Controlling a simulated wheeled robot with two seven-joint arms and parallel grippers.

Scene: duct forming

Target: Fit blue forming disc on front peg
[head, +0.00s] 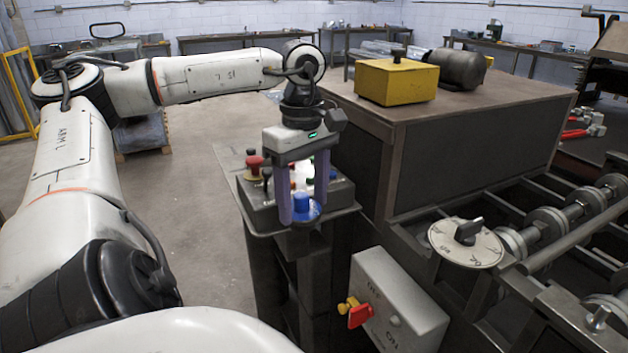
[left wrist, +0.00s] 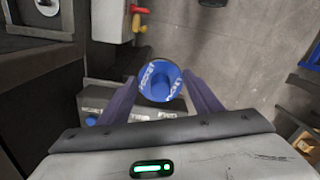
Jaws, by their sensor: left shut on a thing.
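The blue forming disc (head: 303,208) has a round body with a raised blue centre. It hangs between the purple fingers of my left gripper (head: 304,205), which is shut on it above the control box. In the left wrist view the disc (left wrist: 160,80) shows its blue face with white lettering on the rim, a finger of the gripper (left wrist: 161,84) on each side. I cannot tell for sure which part is the front peg. A pale disc with a dark knob (head: 466,242) sits on the machine at right. My right gripper is not in view.
A control box (head: 345,192) with a red button stands just behind the held disc. A grey switch box (head: 398,305) with a red and yellow handle is nearer. A dark cabinet (head: 475,160) bears a yellow block (head: 397,82) and a motor. Rollers (head: 548,222) lie at right.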

